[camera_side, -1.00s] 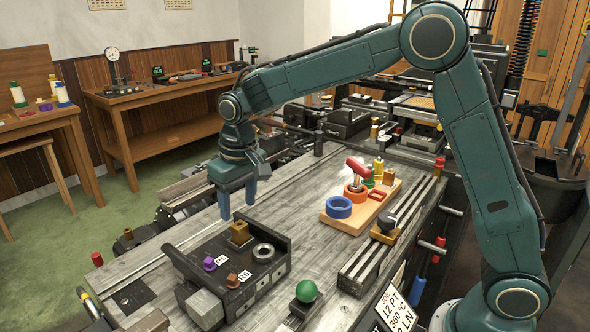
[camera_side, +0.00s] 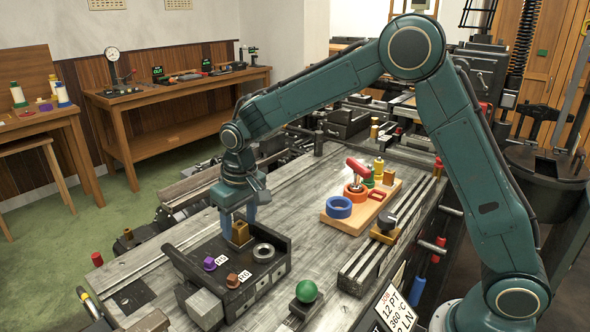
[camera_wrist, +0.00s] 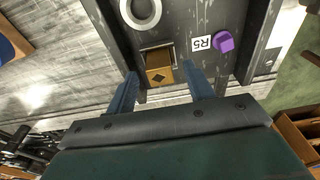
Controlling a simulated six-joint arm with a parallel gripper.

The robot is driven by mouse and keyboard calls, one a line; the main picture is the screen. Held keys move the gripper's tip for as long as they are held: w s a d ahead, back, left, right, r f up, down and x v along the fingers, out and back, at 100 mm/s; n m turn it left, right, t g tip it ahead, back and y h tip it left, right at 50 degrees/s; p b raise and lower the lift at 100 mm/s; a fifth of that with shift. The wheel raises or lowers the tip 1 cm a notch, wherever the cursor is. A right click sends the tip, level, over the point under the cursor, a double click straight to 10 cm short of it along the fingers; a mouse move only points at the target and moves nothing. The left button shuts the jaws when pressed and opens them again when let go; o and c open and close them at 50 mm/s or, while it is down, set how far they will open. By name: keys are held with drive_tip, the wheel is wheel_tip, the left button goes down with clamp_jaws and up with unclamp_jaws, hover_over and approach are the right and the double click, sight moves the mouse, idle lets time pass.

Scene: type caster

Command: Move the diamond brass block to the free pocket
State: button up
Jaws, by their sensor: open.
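The brass block (camera_side: 240,233) stands in the dark tray (camera_side: 181,262), near its far corner in the side view. In the wrist view, the brass block (camera_wrist: 158,77) has a dark diamond mark on its top. My gripper (camera_side: 238,222) is open above the block, with its fingers pointing down. In the wrist view, my gripper (camera_wrist: 160,76) has one finger on each side of the block, with gaps between. I cannot tell how far down the fingers reach. A free pocket cannot be clearly made out.
The tray also holds a purple piece (camera_side: 209,264), a copper-coloured piece (camera_side: 232,280) and a steel ring (camera_side: 263,252). A green ball (camera_side: 306,291) stands on a dark base nearby. A wooden board (camera_side: 345,224) with coloured parts lies to the right.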

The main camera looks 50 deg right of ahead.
sight(240, 225)
clamp_jaws()
drive_tip(key=shift+r, duration=0.15)
wheel_tip(240, 225, up, 20)
idle(0.8)
idle(0.6)
